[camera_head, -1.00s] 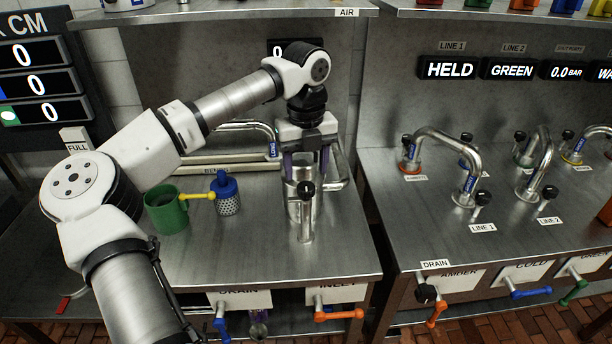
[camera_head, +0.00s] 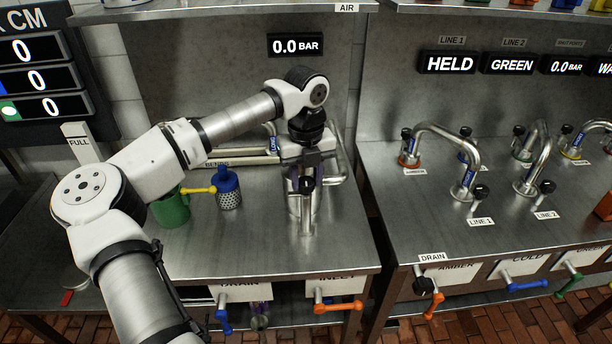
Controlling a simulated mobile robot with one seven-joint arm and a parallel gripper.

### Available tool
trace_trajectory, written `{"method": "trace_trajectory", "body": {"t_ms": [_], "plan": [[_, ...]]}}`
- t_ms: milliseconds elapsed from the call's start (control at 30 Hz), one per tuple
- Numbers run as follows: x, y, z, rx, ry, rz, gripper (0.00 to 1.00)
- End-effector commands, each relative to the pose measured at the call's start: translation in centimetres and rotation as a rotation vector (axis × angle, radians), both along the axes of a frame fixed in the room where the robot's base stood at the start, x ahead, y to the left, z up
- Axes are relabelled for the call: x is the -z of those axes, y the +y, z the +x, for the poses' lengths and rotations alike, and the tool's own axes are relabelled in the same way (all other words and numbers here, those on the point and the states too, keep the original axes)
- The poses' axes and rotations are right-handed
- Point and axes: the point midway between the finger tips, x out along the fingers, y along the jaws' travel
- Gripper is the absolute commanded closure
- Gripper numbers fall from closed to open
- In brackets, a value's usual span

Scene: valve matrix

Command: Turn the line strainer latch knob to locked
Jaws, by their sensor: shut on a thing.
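My gripper (camera_head: 304,183) points down at the steel line strainer housing (camera_head: 305,212) on the left bench. Its fingers are at the top of this upright housing and are shut on what seems to be the latch knob there. The held part is mostly hidden by the fingers and a black round knob (camera_head: 307,185) on a steel stem in front. I cannot read the latch's position.
Bent steel pipes (camera_head: 338,160) run close behind and right of my gripper. The bench front is clear.

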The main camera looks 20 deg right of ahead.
Motion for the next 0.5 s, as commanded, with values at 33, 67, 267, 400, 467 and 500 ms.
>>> {"method": "trace_trajectory", "body": {"t_ms": [33, 67, 267, 400, 467, 500], "plan": [[-0.03, 0.0, 0.0, 0.0, 0.0, 0.0, 0.87], [-0.03, 0.0, 0.01, 0.0, 0.0, 0.0, 0.87], [0.05, 0.01, 0.02, 0.024, -0.001, 0.0, 0.87], [0.17, 0.01, 0.02, 0.077, -0.001, 0.0, 0.87], [0.23, 0.0, 0.02, 0.112, -0.001, 0.0, 0.87], [0.25, 0.01, 0.02, 0.139, -0.001, 0.0, 0.87]]}}
